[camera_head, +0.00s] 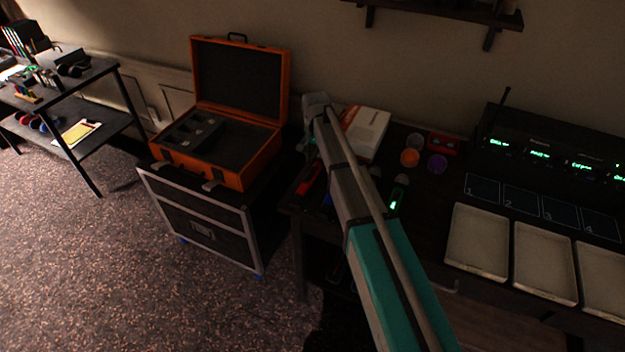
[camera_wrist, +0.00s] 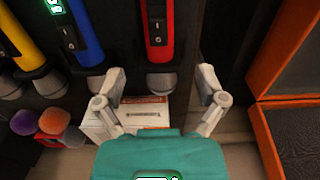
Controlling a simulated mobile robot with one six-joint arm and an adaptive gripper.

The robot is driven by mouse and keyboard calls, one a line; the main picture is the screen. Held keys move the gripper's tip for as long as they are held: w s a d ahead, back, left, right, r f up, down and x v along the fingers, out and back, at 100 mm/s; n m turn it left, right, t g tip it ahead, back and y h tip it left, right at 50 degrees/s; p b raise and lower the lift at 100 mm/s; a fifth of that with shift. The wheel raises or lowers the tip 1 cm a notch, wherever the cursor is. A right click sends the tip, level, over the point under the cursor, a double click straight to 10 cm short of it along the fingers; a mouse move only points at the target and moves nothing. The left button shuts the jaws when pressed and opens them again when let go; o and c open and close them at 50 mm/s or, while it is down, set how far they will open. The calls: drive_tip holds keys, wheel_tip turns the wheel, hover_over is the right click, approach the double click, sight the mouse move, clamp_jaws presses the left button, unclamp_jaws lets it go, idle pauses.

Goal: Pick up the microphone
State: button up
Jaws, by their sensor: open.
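Several handheld microphones lie on the dark desk. In the wrist view, a red microphone (camera_wrist: 157,38) is in the upper middle, a blue one (camera_wrist: 86,38) is left of it, and a yellow one (camera_wrist: 22,40) is further left. My gripper (camera_wrist: 161,74) is open and empty. The red microphone's grey head shows between the spread fingers, with gaps on both sides; I cannot tell the height between them. In the head view my arm hides much of this area; part of the red microphone (camera_head: 311,178) shows left of the arm.
A white box (camera_head: 366,131) lies behind the microphones. Orange (camera_head: 410,157) and purple (camera_head: 437,163) foam balls sit right of it. An open orange case (camera_head: 239,172) stands to the left on a flight case. Trays (camera_head: 477,241) and a receiver rack (camera_head: 545,140) are at right.

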sight(315, 166)
drive_tip(key=shift+f+b, duration=1.05)
drive_tip(key=shift+f, duration=0.25)
drive_tip(key=shift+f, duration=0.1)
drive_tip(key=shift+f+b, duration=2.5)
drive_tip(key=shift+b, duration=0.1)
drive_tip(key=shift+s, duration=0.1)
clamp_jaws()
